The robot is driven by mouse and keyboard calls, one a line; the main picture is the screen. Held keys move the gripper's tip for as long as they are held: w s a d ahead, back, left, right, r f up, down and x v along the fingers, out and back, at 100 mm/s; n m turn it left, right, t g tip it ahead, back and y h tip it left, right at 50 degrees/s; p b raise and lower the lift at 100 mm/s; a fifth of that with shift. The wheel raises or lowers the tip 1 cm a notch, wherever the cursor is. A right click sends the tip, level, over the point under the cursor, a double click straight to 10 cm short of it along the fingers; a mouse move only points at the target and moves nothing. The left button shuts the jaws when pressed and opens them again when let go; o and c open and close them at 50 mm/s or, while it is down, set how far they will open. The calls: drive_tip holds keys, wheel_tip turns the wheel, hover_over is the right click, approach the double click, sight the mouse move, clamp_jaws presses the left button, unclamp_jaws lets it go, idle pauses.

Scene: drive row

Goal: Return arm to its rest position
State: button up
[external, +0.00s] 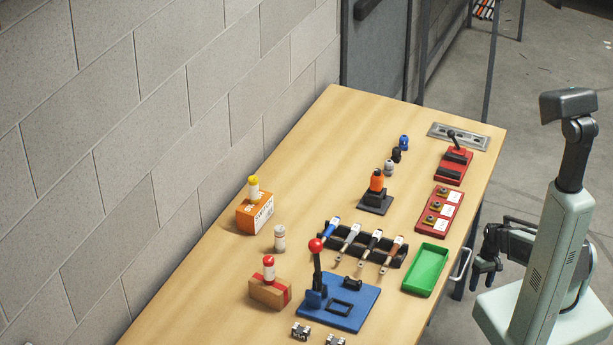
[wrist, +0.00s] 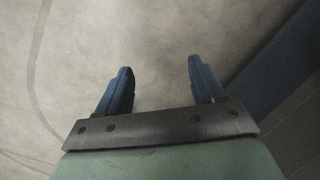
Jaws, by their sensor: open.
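My gripper (external: 487,272) hangs off the right edge of the table in the external view, beside my own column and below the tabletop level. In the wrist view my gripper (wrist: 161,80) shows two blue fingers spread apart with nothing between them. Only bare grey floor (wrist: 155,35) lies beyond the fingertips. My arm is folded close to my body, and parts of it are hidden behind my column.
The wooden table (external: 225,290) holds a green tray (external: 427,269), a blue lever base (external: 352,307), a black rack (external: 345,250) with several tools, red panels (external: 437,211) and boxes. A metal handle (external: 460,267) is near my gripper. Open floor lies right of the table.

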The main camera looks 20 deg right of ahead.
drive_tip(key=s+a+f+g+h, duration=0.1)
drive_tip(key=s+a, duration=0.3)
drive_tip(key=s, duration=0.8)
drive_tip(key=s+a+f+g+h, duration=0.1)
drive_tip(key=s+a+g, duration=0.2)
drive_tip(key=s, duration=0.9)
drive_tip(key=shift+s+a+m, duration=0.4)
drive_tip(key=shift+a, duration=0.2)
drive_tip(key=shift+f, duration=0.1)
